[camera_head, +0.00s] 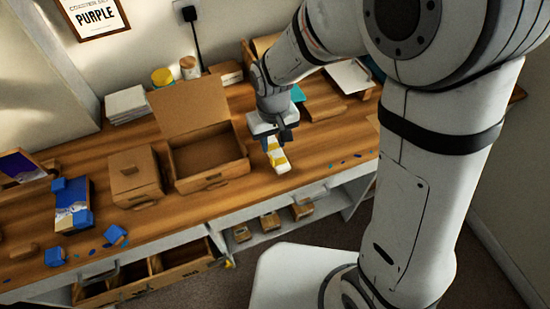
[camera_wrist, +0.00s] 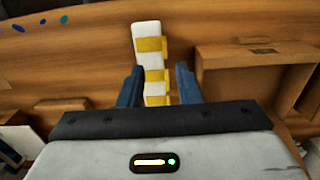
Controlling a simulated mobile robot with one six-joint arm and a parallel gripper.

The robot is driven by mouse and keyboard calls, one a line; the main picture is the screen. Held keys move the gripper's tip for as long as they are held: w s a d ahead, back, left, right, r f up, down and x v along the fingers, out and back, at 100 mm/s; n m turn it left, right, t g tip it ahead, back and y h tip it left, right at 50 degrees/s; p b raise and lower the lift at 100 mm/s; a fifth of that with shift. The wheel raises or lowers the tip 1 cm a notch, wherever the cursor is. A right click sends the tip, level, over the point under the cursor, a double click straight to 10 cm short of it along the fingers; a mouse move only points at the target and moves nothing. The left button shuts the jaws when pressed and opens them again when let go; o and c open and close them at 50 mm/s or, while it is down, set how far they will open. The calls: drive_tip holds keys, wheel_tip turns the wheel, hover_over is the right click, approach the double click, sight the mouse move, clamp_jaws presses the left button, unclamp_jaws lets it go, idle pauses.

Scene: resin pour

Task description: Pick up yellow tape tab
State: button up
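A white block (camera_head: 283,167) with yellow tape tabs (camera_head: 275,157) lies on the wooden bench under my gripper (camera_head: 271,140). In the wrist view the white block (camera_wrist: 146,29) runs lengthwise away from me, with several yellow tabs across it. The far yellow tab (camera_wrist: 151,45) lies beyond the fingertips; another yellow tab (camera_wrist: 157,76) lies between them. My gripper (camera_wrist: 159,74) is open, its two blue fingers on either side of the block with gaps showing. Whether the fingertips reach down to the tab's height is unclear. The block's near end is hidden by the gripper body.
An open cardboard box (camera_head: 208,155) with a raised lid stands left of the block, and a smaller closed box (camera_head: 134,176) stands beyond it. Blue flecks (camera_head: 358,156) lie on the bench to the right. The bench's front edge is close to the block.

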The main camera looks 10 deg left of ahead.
sight(271, 157)
drive_tip(key=f, duration=0.5)
drive_tip(key=shift+s+a+f+p, duration=0.15)
drive_tip(key=shift+s+p, duration=0.2)
drive_tip(key=shift+s, duration=0.05)
clamp_jaws()
